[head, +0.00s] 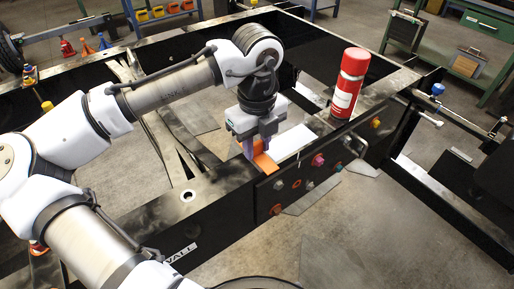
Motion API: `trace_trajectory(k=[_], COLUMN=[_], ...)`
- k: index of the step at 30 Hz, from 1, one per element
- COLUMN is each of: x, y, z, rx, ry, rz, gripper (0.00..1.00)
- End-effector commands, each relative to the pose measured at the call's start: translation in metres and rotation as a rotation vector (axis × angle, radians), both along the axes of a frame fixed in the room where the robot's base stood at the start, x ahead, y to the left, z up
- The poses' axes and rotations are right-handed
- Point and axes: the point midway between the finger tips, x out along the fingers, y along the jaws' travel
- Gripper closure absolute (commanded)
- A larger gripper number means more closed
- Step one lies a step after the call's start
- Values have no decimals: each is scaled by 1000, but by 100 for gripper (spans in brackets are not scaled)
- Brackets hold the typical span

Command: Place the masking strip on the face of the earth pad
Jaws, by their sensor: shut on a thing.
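My gripper (262,151) points down over the near black chassis beam, left of a red bottle. It is shut on an orange strip (265,164), which I take to be the masking strip. The strip's lower end shows below the fingers, close to the beam's top edge; I cannot tell whether it touches. The fingers hide its upper part. A round bare-metal spot (188,195) on the beam's top, left of my gripper, may be the earth pad. An orange ring (297,184) on the beam's side face is another candidate; I cannot tell which.
The red bottle (349,84) with a white label stands on the beam right of my gripper. A white sheet (291,142) lies just behind the strip. Several coloured fittings, one pink (318,160), stick out of the side plate. A green cabinet (488,22) stands at the back right.

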Motion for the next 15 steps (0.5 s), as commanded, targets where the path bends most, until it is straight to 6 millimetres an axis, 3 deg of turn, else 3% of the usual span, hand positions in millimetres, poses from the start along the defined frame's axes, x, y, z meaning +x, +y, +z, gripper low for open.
trace_trajectory(k=[5, 15], x=[0, 0], y=[0, 0], z=[-19, -23], rx=[-1, -1], ry=[1, 0], rz=[0, -1], gripper=[94, 94])
